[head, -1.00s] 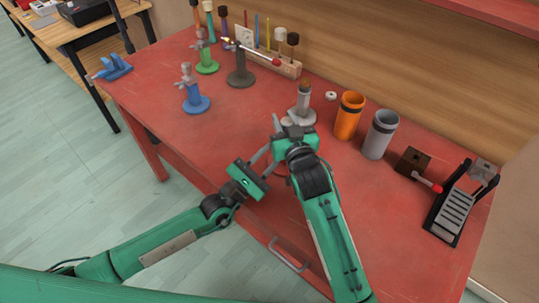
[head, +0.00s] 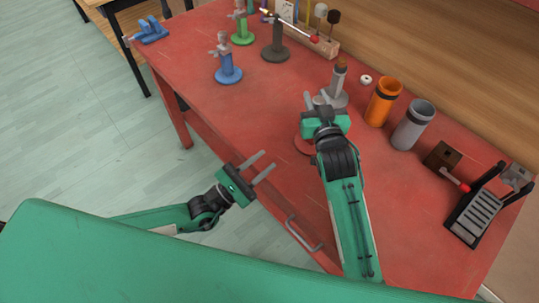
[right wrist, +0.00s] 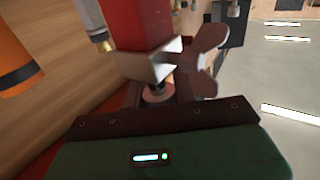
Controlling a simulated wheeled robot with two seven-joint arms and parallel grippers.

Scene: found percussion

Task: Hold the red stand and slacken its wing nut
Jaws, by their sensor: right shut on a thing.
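The red stand is mostly hidden behind my right gripper in the head view; part of its round red base (head: 303,143) shows on the table. In the right wrist view its red post (right wrist: 138,22) rises above a pale metal bracket (right wrist: 145,66), with a brownish wing nut (right wrist: 205,62) at the bracket's right side. My right gripper (head: 318,97) is shut on the stand, though its exact contact is partly hidden. My left gripper (head: 267,165) is open and empty, off the table's front edge, apart from the stand.
A grey stand (head: 337,86) is close behind my right gripper. An orange cup (head: 382,104) and a grey cup (head: 412,126) stand to the right. Blue (head: 228,68), green (head: 243,28) and dark (head: 275,45) stands are further left. A drawer handle (head: 303,235) juts from the table front.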

